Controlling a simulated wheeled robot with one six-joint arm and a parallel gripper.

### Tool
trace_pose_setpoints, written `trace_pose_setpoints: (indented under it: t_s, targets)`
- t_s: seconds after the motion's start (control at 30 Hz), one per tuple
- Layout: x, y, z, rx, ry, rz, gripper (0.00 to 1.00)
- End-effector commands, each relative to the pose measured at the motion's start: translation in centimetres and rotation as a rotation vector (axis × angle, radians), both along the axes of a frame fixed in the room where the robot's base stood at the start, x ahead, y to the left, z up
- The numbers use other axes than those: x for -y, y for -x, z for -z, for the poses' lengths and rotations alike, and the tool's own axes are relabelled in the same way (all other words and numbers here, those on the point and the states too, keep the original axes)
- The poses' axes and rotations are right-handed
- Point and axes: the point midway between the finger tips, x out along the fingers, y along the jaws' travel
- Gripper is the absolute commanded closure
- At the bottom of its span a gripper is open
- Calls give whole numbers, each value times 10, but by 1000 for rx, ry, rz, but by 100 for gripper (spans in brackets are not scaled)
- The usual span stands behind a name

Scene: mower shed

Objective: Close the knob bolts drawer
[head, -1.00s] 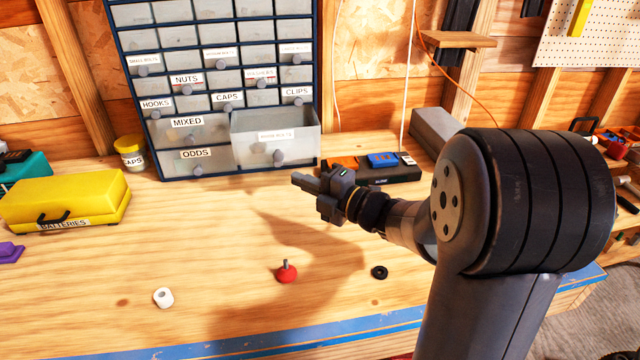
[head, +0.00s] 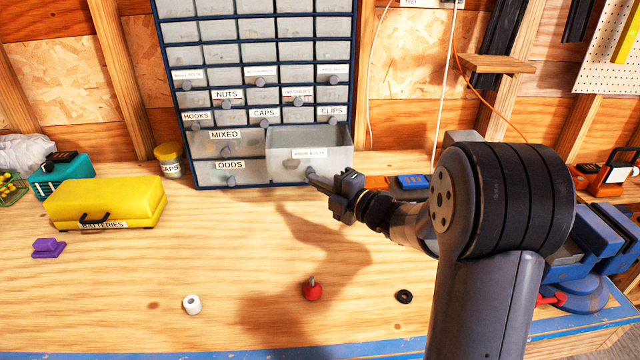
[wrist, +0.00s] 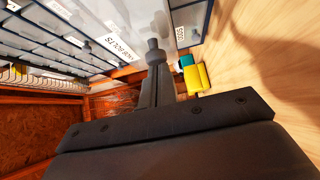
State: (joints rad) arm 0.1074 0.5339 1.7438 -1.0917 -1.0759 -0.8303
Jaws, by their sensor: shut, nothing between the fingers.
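The knob bolts drawer (head: 335,158) is the wide, clear drawer at the lower right of the blue cabinet. It stands pulled out, with a white label on its front. My gripper (head: 312,175) is shut and empty, with its tips at the drawer's knob. In the wrist view the shut fingers (wrist: 157,62) point at the drawer front (wrist: 130,20), and the dark knob (wrist: 152,44) shows right at their tips. I cannot tell whether they touch it. In the head view my fingertips partly cover the knob.
The blue cabinet (head: 259,186) has several other small drawers, which look shut. A yellow batteries box (head: 105,200) and a caps jar (head: 168,160) stand to the left.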

Motion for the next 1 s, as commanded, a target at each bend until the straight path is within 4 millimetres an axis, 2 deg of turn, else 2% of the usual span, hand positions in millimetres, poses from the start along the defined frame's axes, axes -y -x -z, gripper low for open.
trace_pose_setpoints:
  t_s: [0.13, 0.5, 0.7, 1.0]
  targets:
    - [0, -17, 2, 1, 1, -1, 100]
    - [-1, -86, 1, 1, 1, -1, 100]
    - [-1, -114, 0, 0, 0, -1, 100]
    - [-1, -115, 0, -1, 1, -1, 100]
